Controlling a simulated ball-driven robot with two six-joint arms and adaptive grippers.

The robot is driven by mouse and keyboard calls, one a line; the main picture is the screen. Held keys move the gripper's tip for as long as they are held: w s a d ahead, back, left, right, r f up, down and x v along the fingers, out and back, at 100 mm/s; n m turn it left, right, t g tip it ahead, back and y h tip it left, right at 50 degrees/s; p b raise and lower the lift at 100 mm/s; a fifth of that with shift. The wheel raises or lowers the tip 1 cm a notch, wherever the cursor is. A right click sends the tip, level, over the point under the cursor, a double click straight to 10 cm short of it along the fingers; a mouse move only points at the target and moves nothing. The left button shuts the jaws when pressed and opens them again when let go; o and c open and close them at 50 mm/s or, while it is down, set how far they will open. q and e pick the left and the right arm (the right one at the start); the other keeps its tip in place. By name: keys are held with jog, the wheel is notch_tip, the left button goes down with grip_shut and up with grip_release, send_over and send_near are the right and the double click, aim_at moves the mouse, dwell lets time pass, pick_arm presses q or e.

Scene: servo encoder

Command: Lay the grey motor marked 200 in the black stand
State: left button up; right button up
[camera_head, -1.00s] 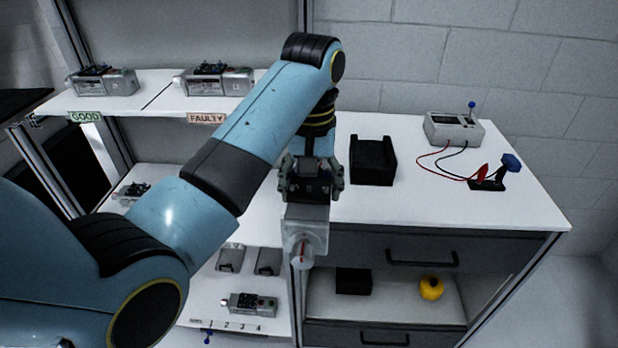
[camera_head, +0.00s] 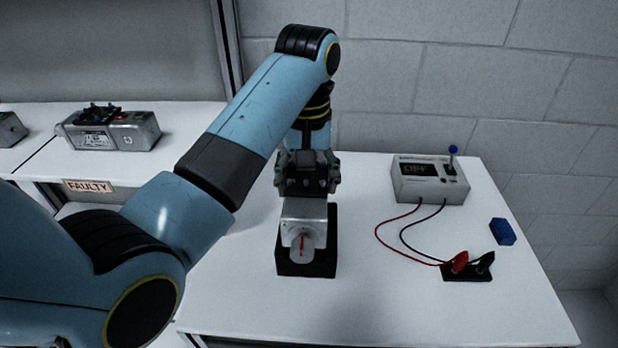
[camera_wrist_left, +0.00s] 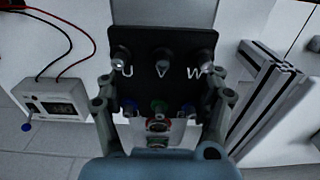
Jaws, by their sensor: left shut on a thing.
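My left gripper (camera_head: 306,178) is shut on a grey motor (camera_head: 305,212), whose shaft end with a red mark faces the camera. The motor is in line with the black stand (camera_head: 307,268), which shows beneath and around it on the white table; I cannot tell whether it touches the stand. In the left wrist view the gripper (camera_wrist_left: 160,110) has its fingers on both sides of the motor's black terminal block (camera_wrist_left: 165,60), lettered U, V, W. The number 200 cannot be read. My right gripper is not in view.
A meter box (camera_head: 428,180) with a blue-knobbed lever stands at the back right. Its red and black leads run to a clip block (camera_head: 467,268); a blue block (camera_head: 502,231) lies nearby. Another motor (camera_head: 110,130) sits on the shelf above the FAULTY label (camera_head: 87,186).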

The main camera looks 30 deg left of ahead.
pick_arm(q)
jog(key=shift+w, duration=0.2)
jog(key=shift+s+f, duration=0.15)
jog(key=shift+f, duration=2.35)
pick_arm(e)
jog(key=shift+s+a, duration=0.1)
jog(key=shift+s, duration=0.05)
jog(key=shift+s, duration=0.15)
pick_arm(q)
jog(key=shift+f, duration=1.35)
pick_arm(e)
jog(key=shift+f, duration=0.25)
